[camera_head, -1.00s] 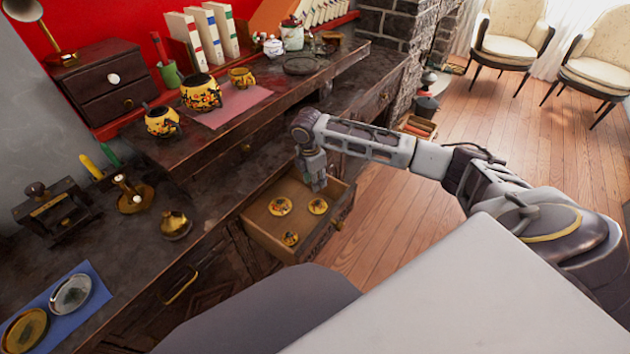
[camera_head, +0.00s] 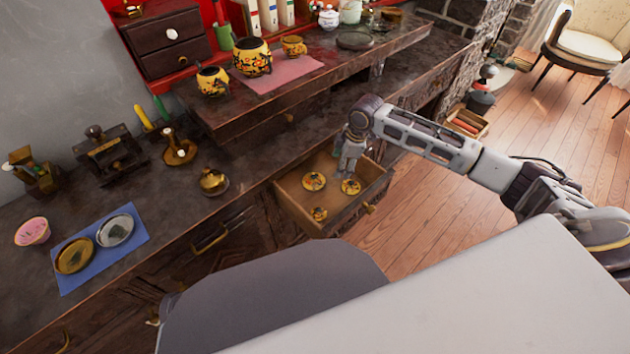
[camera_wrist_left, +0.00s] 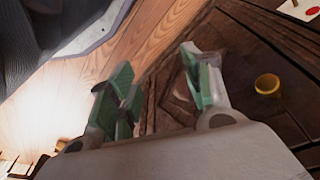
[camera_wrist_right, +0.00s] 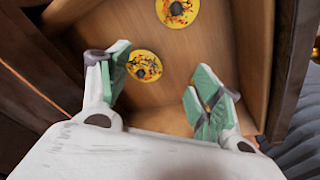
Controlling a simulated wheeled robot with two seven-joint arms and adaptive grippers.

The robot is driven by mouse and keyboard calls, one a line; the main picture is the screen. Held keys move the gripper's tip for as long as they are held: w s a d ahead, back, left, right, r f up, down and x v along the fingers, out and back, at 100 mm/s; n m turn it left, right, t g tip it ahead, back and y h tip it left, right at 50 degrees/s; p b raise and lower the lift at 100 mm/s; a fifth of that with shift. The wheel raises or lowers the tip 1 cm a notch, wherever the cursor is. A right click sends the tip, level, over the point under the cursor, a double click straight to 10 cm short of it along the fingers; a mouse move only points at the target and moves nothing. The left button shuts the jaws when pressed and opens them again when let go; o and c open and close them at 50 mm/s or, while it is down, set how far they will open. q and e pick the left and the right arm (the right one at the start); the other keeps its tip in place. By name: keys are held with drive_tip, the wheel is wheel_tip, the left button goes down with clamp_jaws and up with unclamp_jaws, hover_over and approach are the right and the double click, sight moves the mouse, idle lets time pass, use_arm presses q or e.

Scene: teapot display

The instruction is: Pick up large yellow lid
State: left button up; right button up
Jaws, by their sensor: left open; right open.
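Three yellow lids with a floral pattern and dark knobs lie in the open drawer (camera_head: 290,203). In the head view they are at the back left (camera_head: 314,181), right (camera_head: 351,187) and front (camera_head: 319,214). The back-left one looks largest, though the difference is small. My right gripper (camera_head: 347,172) points down over the drawer, near the right lid. In the right wrist view its open, empty fingers (camera_wrist_right: 162,64) have one lid (camera_wrist_right: 144,66) between them and another, larger-looking lid (camera_wrist_right: 177,12) beyond. My left gripper (camera_wrist_left: 156,66) is open and empty, outside the head view.
The drawer walls surround the lids closely. On the dark counter stand a brass pot (camera_head: 214,182), a candle holder (camera_head: 179,150) and a blue mat (camera_head: 98,268) with two plates. A yellow floral teapot (camera_head: 252,58) stands on the raised shelf. Wooden floor (camera_head: 415,215) lies right of the drawer.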

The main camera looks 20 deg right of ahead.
use_arm(q)
drive_tip(key=shift+s+d+r+b, duration=0.2)
drive_tip(key=shift+r+b, duration=0.1)
drive_tip(key=shift+r, duration=0.15)
use_arm(e)
drive_tip(key=shift+w+a+r+m+t+y, duration=0.2)
drive_tip(key=shift+a+m+t+y, duration=0.25)
drive_tip(key=shift+m, duration=0.4)
drive_tip(key=shift+w+a+r+m+t+y, duration=0.15)
drive_tip(key=shift+a+r+m+t+y, duration=0.2)
drive_tip(key=shift+m, duration=0.55)
drive_tip(key=shift+w+a+r+m+t+y, duration=0.15)
drive_tip(key=shift+a+m+t+y, duration=0.3)
drive_tip(key=shift+m, duration=0.4)
use_arm(q)
drive_tip(key=shift+w, duration=0.15)
use_arm(e)
drive_tip(key=shift+f, duration=0.1)
drive_tip(key=b, duration=0.2)
approach(314, 179)
drive_tip(key=shift+w+a+f, duration=0.4)
drive_tip(key=shift+w+f, duration=0.3)
use_arm(q)
drive_tip(key=shift+d+r+t+h+b, duration=0.15)
drive_tip(key=shift+r, duration=0.75)
drive_tip(key=shift+d+r+t+h+b, duration=0.15)
drive_tip(key=shift+r, duration=0.7)
use_arm(e)
drive_tip(key=shift+w+a+f, duration=0.25)
drive_tip(key=shift+f, duration=0.35)
